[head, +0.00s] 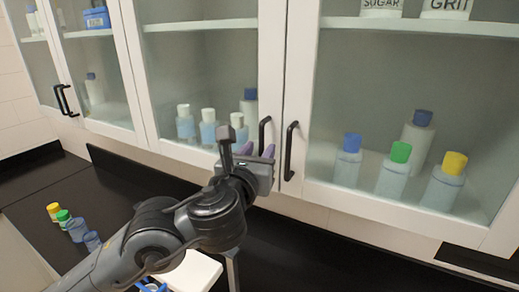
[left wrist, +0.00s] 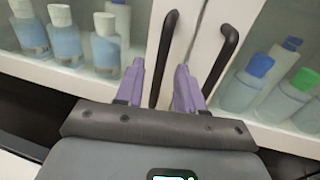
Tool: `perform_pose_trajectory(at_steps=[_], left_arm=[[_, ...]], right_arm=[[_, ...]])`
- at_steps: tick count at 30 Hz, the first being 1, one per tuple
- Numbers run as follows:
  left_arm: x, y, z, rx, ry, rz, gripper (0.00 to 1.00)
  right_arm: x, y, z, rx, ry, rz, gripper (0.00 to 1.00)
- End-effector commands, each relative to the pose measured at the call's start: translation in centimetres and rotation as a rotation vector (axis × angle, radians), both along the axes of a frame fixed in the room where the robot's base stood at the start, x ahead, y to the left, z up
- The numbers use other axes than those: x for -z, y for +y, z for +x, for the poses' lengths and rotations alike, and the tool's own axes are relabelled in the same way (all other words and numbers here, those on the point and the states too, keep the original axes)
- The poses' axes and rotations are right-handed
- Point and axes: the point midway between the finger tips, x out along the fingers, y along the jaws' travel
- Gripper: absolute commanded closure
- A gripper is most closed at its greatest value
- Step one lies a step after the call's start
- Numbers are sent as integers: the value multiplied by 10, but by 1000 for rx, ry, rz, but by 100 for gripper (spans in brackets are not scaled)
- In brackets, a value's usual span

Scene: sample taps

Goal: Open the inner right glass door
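The inner right glass door (head: 210,95) is closed, with a white frame and a dark vertical bar handle (head: 264,133) at its right edge. My left gripper (head: 259,151) is at the lower part of this handle. In the left wrist view, its purple fingers (left wrist: 160,82) are open, one on each side of the same handle (left wrist: 163,55). I cannot tell whether either finger touches it. The neighbouring door's handle (head: 290,151) is just to the right, outside the fingers. My right gripper is not in view.
Behind the glass stand bottles with white caps (head: 208,129), and to the right, bottles with blue, green and yellow caps (head: 394,170). Another handle pair (head: 64,100) is at far left. Small capped bottles (head: 76,229) stand on the black counter (head: 120,195) below.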

Motion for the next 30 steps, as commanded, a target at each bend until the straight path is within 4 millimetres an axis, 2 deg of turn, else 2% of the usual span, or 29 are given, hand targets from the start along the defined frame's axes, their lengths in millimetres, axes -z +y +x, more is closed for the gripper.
perform_pose_trajectory(at_steps=[4, 13, 14, 21, 30], left_arm=[[0, -2, 8, -2, -1, 1, 62], [0, -2, 10, -1, -1, 1, 62], [0, -2, 10, -1, -1, 1, 64], [0, -2, 10, -1, -1, 1, 100], [0, -2, 10, -1, -1, 1, 100]], right_arm=[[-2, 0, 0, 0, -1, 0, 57], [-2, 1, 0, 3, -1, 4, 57], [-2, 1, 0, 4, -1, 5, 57], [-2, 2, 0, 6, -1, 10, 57], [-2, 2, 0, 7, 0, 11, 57]])
